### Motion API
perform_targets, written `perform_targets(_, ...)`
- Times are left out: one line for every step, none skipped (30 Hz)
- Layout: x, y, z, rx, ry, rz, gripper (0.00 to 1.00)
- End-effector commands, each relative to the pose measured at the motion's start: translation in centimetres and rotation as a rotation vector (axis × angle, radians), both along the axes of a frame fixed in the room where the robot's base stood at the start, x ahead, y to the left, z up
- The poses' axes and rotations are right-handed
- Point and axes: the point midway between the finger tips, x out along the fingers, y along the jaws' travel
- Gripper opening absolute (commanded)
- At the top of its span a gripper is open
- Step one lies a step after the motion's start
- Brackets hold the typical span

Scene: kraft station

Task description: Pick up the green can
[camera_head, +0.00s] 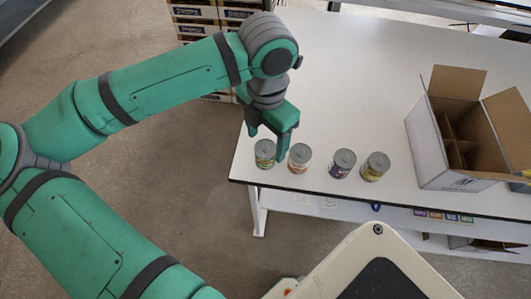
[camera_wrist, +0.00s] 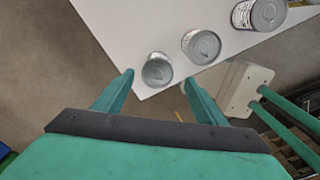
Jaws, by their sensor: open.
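The green can (camera_head: 265,154) stands upright near the left front corner of the white table, at the left end of a row of cans. In the wrist view the can (camera_wrist: 157,70) shows its grey lid between and beyond the fingertips; its label is mostly hidden there. My gripper (camera_head: 267,143) is open and empty, pointing down just above and behind the green can in the head view. In the wrist view its two green fingers (camera_wrist: 159,78) are spread on either side of the lid. I cannot tell the exact height gap.
To the right stand an orange-pink can (camera_head: 299,158), a purple can (camera_head: 342,163) and a yellow can (camera_head: 375,167). The orange-pink can is close beside the right finger. An open divided cardboard box (camera_head: 425,140) sits farther right. The table (camera_head: 350,70) is clear behind the cans.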

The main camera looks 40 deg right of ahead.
Motion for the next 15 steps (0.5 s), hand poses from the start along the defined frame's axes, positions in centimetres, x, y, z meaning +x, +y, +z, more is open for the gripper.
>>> perform_targets(0.0,0.0,-0.5,0.0,0.004,-0.001,0.65)
perform_targets(0.0,0.0,-0.9,0.0,0.003,-0.001,0.65)
perform_targets(0.1,-0.1,-1.5,0.0,0.004,-0.001,0.65)
perform_targets(0.2,-0.1,-1.9,0.0,0.005,-0.001,0.65)
perform_targets(0.3,-0.1,-2.4,0.0,0.004,-0.001,0.65)
perform_targets(0.3,-0.1,-2.9,0.0,0.005,-0.001,0.65)
perform_targets(0.3,-0.1,-3.3,0.0,0.004,-0.002,0.65)
perform_targets(0.4,-0.1,-3.7,0.0,0.004,-0.002,0.65)
perform_targets(0.3,-0.1,-4.1,0.0,0.004,-0.002,0.65)
perform_targets(0.4,-0.1,-4.3,0.0,0.003,-0.002,0.65)
perform_targets(0.4,-0.1,-4.5,-0.001,0.002,-0.002,0.65)
perform_targets(0.4,-0.1,-4.7,-0.001,0.001,-0.002,0.65)
perform_targets(0.4,-0.1,-4.8,-0.001,0.002,-0.002,0.65)
perform_targets(0.4,-0.1,-4.9,-0.001,0.002,-0.002,0.65)
perform_targets(0.4,-0.1,-4.9,-0.001,0.001,-0.002,0.65)
